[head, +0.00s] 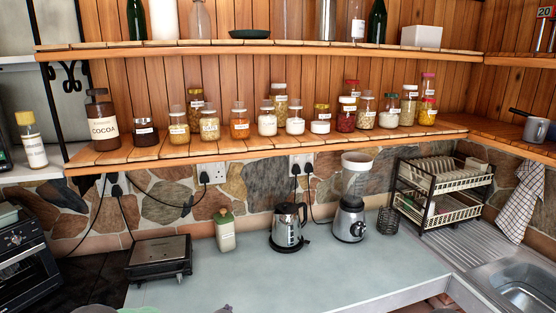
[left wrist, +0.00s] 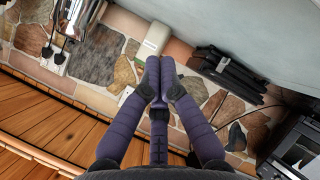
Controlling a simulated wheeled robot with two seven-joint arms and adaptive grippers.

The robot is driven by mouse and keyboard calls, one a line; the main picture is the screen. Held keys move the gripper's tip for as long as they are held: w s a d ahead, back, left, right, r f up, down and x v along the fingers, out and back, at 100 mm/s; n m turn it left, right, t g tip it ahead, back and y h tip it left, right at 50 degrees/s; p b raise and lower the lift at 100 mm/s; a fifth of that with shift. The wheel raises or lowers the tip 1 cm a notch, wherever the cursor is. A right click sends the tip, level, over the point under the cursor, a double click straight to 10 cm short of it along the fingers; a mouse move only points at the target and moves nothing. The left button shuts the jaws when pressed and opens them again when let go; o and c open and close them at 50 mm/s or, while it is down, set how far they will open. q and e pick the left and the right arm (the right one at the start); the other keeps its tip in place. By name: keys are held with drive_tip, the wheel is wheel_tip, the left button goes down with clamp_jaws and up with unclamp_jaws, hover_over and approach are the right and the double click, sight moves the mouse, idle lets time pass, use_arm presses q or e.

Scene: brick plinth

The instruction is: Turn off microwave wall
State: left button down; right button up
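A black countertop oven (head: 22,262), which may be the microwave, stands at the left edge in the head view. It also shows at lower right in the left wrist view (left wrist: 297,150). A white wall socket (head: 215,171) with a black plug sits on the stone wall under the shelf. Another white socket (head: 301,163) to its right holds two black plugs. Two more plugs hang in at far left, their socket mostly hidden by the shelf. In the left wrist view my left gripper (left wrist: 159,78) has its purple fingers together, empty. My right gripper is not in view.
A wooden shelf (head: 240,149) with several jars overhangs the sockets. On the counter (head: 225,275) stand a black press (head: 159,256), a cream canister (head: 225,232), a kettle (head: 287,228) and a blender (head: 350,215).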

use_arm(q)
drive_tip(key=s+d+f+m+g+h+b, duration=0.1)
drive_tip(key=s+f+m+g, duration=0.1)
drive_tip(key=s+f, duration=0.45)
drive_tip(key=s+d+f+m+g+h+b, duration=0.15)
drive_tip(key=s+f, duration=0.25)
drive_tip(key=f, duration=0.5)
drive_tip(key=s+d+f+m+g+b, duration=0.1)
drive_tip(key=s+f, duration=0.3)
drive_tip(key=s, duration=0.5)
drive_tip(key=s+d+f+m+g+h+b, duration=0.1)
drive_tip(key=s+f+m+g, duration=0.2)
drive_tip(key=s, duration=0.6)
drive_tip(key=s+d+f+m+g+b, duration=0.1)
drive_tip(key=s+d+f+m+g, duration=0.1)
drive_tip(key=s+f+g, duration=0.2)
drive_tip(key=s+f, duration=0.3)
drive_tip(key=s, duration=0.1)
drive_tip(key=shift+s+h, duration=0.35)
drive_tip(key=shift+s, duration=0.05)
drive_tip(key=shift+d+g, duration=0.1)
drive_tip(key=shift+g, duration=0.15)
